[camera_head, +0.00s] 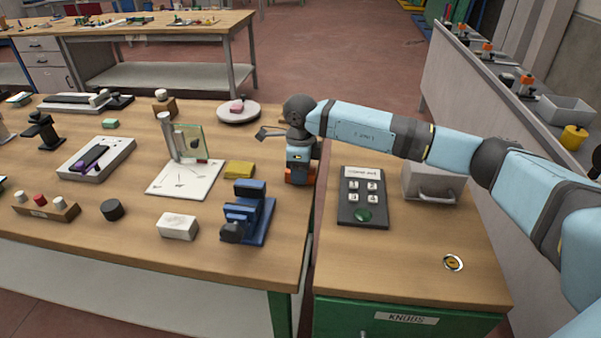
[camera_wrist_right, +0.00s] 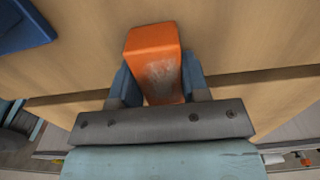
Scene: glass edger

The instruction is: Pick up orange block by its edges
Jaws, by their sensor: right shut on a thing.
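The orange block (camera_wrist_right: 153,45) has a worn grey patch on its face. It sits between the two blue fingers of my right gripper (camera_wrist_right: 158,75), which touch its opposite sides. In the head view my right gripper (camera_head: 299,160) points down at the right edge of the wooden workbench. The block (camera_head: 297,179) shows there only as a small orange part under the gripper. I cannot tell whether it touches the bench top. My left gripper is not in view.
A blue clamp-like fixture (camera_head: 247,212) stands left of my right gripper. A keypad panel (camera_head: 362,205) is on the cabinet to the right, across a narrow gap.

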